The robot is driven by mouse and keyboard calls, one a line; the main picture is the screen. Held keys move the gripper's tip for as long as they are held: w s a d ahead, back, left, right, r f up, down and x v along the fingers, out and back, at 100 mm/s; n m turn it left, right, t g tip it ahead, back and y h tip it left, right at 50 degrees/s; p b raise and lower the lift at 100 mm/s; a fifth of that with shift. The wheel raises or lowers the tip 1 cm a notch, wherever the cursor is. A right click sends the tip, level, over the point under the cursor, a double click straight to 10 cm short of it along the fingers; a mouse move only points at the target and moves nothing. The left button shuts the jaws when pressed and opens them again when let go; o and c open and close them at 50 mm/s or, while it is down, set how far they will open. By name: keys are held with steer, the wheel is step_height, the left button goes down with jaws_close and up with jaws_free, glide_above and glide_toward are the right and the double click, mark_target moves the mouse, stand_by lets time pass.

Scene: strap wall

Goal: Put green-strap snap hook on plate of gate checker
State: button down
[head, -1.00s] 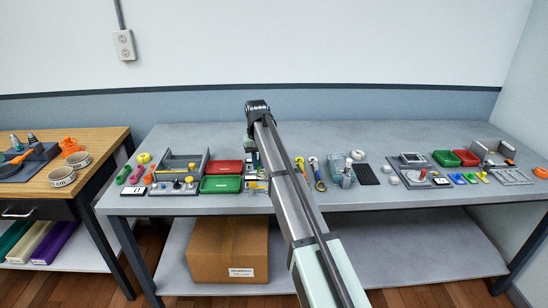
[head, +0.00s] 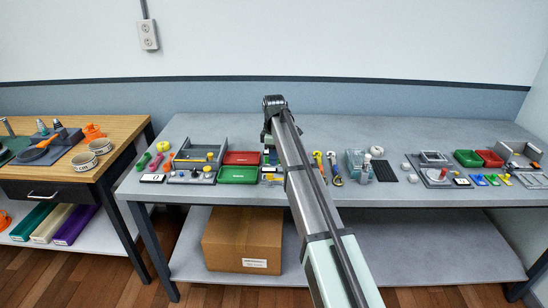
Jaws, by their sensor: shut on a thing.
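My arm rises across the middle of the head view and bends down at its top. The wrist end of my gripper (head: 267,140) shows beside the arm, above the back middle of the grey bench. Its fingertips and what they are shut on are too small and covered to make out. A yellow hook-like piece (head: 318,160) and a blue one with a yellow end (head: 335,168) stand just right of the arm. I cannot pick out the green strap or its snap hook. I cannot tell for sure which device is the gate checker; part of the bench is hidden behind my arm.
A red tray (head: 241,157) and a green tray (head: 238,174) lie left of the arm. A grey-blue device (head: 355,163) and a black mat (head: 385,171) lie right of it. A cardboard box (head: 243,240) stands on the shelf below. A wooden table (head: 110,150) is at left.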

steer(key=shift+n, duration=0.9)
steer(key=shift+f, duration=0.1)
steer(key=shift+f, duration=3.05)
steer(key=shift+f, duration=0.2)
steer(key=c, duration=1)
jaws_free()
steer(key=shift+o, duration=0.2)
steer(key=shift+o, duration=1)
steer(key=shift+s, duration=0.1)
steer(key=shift+c, duration=0.3)
